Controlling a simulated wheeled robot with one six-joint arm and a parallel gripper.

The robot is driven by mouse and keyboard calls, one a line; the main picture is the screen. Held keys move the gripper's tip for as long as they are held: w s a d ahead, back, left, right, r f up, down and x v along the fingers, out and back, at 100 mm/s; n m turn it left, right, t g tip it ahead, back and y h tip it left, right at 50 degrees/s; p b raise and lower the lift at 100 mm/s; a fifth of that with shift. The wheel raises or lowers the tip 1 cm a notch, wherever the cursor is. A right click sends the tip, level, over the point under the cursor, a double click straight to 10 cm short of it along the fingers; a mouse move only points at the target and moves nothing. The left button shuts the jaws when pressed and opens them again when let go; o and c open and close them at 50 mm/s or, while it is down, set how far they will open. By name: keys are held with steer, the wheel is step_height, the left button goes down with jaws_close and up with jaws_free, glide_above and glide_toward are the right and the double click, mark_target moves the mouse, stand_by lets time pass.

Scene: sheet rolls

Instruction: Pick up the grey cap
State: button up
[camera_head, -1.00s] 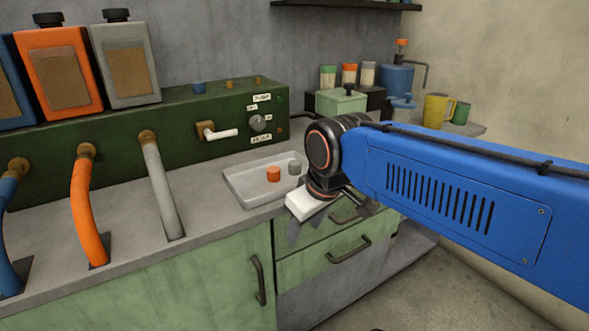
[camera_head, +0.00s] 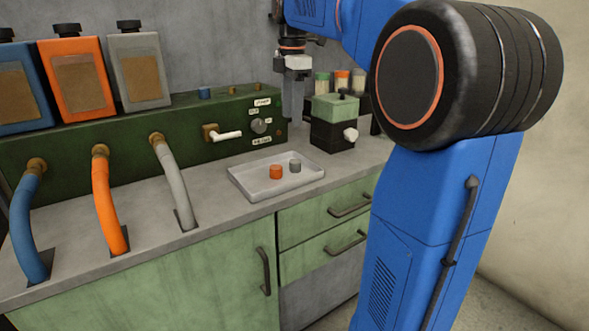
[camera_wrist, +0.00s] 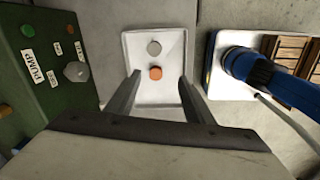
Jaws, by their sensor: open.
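The grey cap (camera_head: 295,165) sits in the white tray (camera_head: 249,191) on the counter, just right of and behind the orange cap (camera_head: 276,172). In the wrist view the grey cap (camera_wrist: 154,48) lies beyond the orange cap (camera_wrist: 155,73), in the same tray (camera_wrist: 182,42). My gripper (camera_head: 292,111) hangs pointing down, above the counter behind the tray. In the wrist view its fingers (camera_wrist: 160,84) are spread apart with nothing held between them. The caps appear in the gap ahead of the fingers, not touched.
The green pump panel (camera_head: 180,135) with a white lever (camera_head: 228,136) runs along the back. A black and green box (camera_head: 334,120) stands right of the tray. Grey, orange and blue hoses rise at the left.

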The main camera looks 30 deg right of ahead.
steer(key=w+d+r+n, duration=0.1)
steer(key=w+d+n, duration=0.1)
steer(key=w, duration=0.1)
glide_above(295, 161)
steer(key=shift+g, duration=0.3)
steer(key=f, duration=1.1)
steer(key=shift+a+f, duration=0.2)
steer(key=shift+f, duration=0.1)
steer(key=shift+d+f, duration=0.2)
steer(key=shift+f, duration=2.55)
steer(key=c, duration=1)
